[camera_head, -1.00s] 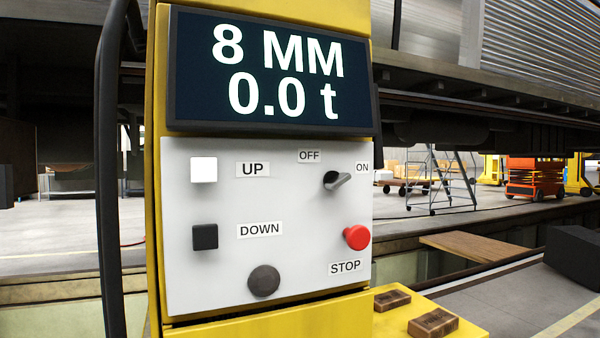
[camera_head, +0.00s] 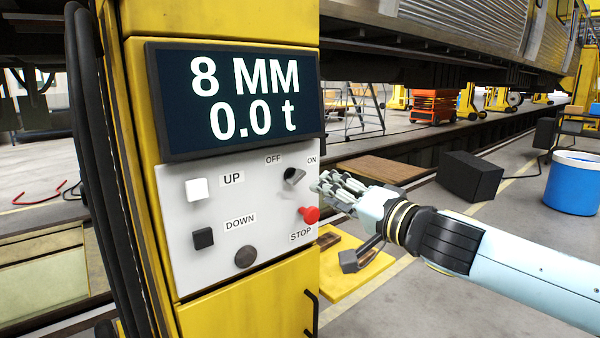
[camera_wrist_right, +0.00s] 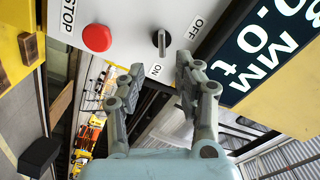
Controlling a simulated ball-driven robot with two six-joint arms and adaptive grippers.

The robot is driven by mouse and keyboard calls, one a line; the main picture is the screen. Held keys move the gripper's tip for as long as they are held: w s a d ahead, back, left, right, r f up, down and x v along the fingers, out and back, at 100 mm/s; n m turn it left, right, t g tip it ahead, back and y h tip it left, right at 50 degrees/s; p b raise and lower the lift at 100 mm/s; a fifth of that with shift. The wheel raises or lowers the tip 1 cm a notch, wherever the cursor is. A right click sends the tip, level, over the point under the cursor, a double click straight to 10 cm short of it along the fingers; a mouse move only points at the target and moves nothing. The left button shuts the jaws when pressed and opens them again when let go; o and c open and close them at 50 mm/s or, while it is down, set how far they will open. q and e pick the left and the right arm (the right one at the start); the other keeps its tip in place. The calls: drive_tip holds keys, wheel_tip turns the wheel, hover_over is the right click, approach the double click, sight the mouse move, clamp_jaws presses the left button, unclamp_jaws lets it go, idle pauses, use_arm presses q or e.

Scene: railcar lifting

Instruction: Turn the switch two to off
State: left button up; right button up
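My right gripper (camera_head: 325,187) is just right of the panel, level with the switch and the red STOP button (camera_head: 309,214). In the right wrist view my right gripper (camera_wrist_right: 160,70) is open and empty, its two fingers apart below the switch, not visibly touching it. My left gripper is out of view.
The display (camera_head: 240,100) above the panel reads 8 MM and 0.0 t. The UP button (camera_head: 196,189) and DOWN button (camera_head: 203,238) are at left. A black box (camera_head: 469,177) and a blue bucket (camera_head: 573,183) stand on the floor at right. Black cables hang left of the column.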

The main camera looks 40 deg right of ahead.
sight(299, 180)
drive_tip(key=w, duration=0.3)
drive_tip(key=shift+w+a, duration=0.25)
drive_tip(key=shift+w, duration=0.15)
drive_tip(key=w+b, duration=0.2)
drive_tip(key=w, duration=0.2)
drive_tip(key=shift+w+a, duration=0.1)
drive_tip(key=shift+a, duration=0.1)
drive_tip(key=shift+w+b, duration=0.3)
drive_tip(key=shift+w, duration=0.2)
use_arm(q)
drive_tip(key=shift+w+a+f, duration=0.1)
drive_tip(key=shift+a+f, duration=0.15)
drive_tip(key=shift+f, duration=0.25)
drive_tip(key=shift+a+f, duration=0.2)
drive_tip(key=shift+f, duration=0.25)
use_arm(e)
clamp_jaws()
